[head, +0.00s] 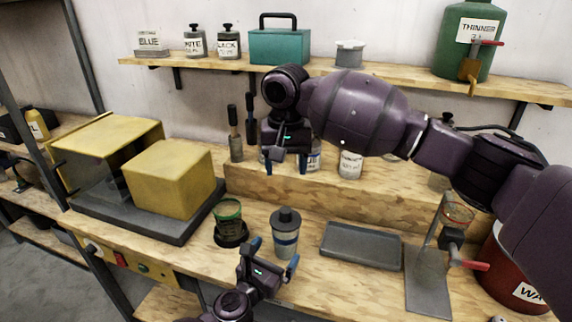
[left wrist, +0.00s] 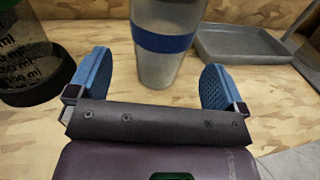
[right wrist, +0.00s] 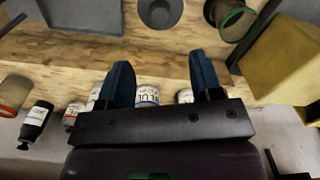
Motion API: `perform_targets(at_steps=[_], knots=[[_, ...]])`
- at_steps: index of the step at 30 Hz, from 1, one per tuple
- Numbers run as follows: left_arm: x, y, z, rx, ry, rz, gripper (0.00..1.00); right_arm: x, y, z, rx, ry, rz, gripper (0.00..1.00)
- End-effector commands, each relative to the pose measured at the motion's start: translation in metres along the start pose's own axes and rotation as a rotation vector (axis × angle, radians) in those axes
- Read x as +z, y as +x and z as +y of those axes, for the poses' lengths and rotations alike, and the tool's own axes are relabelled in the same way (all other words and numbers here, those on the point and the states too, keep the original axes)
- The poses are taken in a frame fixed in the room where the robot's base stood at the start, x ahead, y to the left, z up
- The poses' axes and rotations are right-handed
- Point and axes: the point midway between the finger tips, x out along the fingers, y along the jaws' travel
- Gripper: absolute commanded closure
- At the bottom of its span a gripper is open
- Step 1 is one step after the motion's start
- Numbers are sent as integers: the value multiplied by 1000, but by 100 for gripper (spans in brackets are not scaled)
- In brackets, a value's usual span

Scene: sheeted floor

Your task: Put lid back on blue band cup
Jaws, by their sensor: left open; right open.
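The blue-band cup (head: 286,246) stands upright on the bench, grey with a blue band. A dark lid with a small knob (head: 286,216) appears to sit on its top. In the left wrist view the cup (left wrist: 165,65) is ahead and between my left fingers, its top cut off. My left gripper (head: 274,254) is open at the near side of the cup, not closed on it. My right gripper (head: 285,167) is open and empty, above the raised wooden step behind the cup. The right wrist view shows the round grey top (right wrist: 160,12) beyond the fingers.
A green-rimmed measuring cup (head: 229,212) stands just left of the blue-band cup. A grey tray (head: 361,245) lies to its right, with a metal stand (head: 428,280) beyond. Labelled bottles (head: 350,164) stand on the step near my right gripper. A yellow box machine (head: 168,178) is at left.

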Motion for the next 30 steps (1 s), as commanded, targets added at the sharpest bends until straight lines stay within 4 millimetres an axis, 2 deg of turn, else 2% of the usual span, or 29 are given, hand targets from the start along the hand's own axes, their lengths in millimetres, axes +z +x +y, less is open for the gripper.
perform_targets(at_steps=[1,6,12,25,28,30], knots=[[0,-11,0,1,-1,1,3,0,-2,0,0,0,1,41],[0,-37,0,0,1,1,3,0,-4,0,0,0,1,41],[0,-54,0,0,1,0,3,0,-4,0,0,0,1,41],[0,-58,0,-1,4,-2,3,0,-3,0,-1,-1,0,41],[4,-59,-3,-15,34,-15,3,4,6,-1,-9,-19,-4,41],[10,-63,-7,-37,87,-38,3,11,20,-1,-25,-44,-8,41]])
